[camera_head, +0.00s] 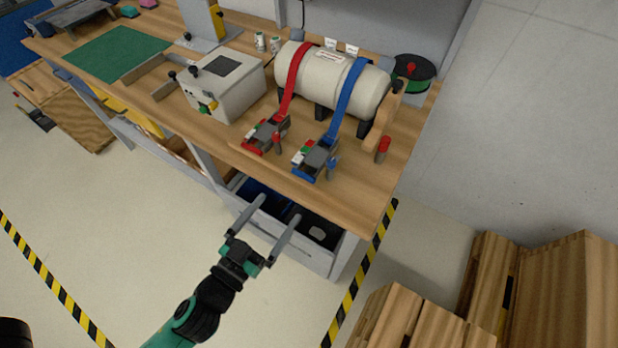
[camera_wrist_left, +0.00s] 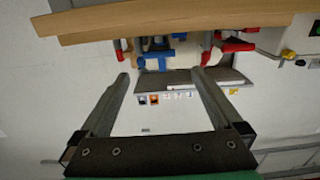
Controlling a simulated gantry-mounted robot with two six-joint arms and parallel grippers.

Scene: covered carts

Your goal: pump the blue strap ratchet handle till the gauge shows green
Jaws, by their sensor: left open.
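The blue strap (camera_head: 347,100) runs over a cream cylinder (camera_head: 330,82) to the blue ratchet (camera_head: 316,158) near the front right edge of the bench. The blue ratchet has a grey middle and small coloured marks; they are too small to read as a gauge. A red strap (camera_head: 293,78) leads to a red ratchet (camera_head: 266,134) just left of it. My left gripper (camera_head: 268,214) is open and empty, in front of the bench and apart from the ratchets. In the left wrist view its two fingers (camera_wrist_left: 163,80) are spread wide. My right gripper does not show.
A drawer (camera_head: 318,250) stands open below the bench front, close to my left gripper. A cream box (camera_head: 222,84) sits left of the ratchets. A red-topped peg (camera_head: 383,150) stands to their right. Wooden crates (camera_head: 430,318) stand at the lower right.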

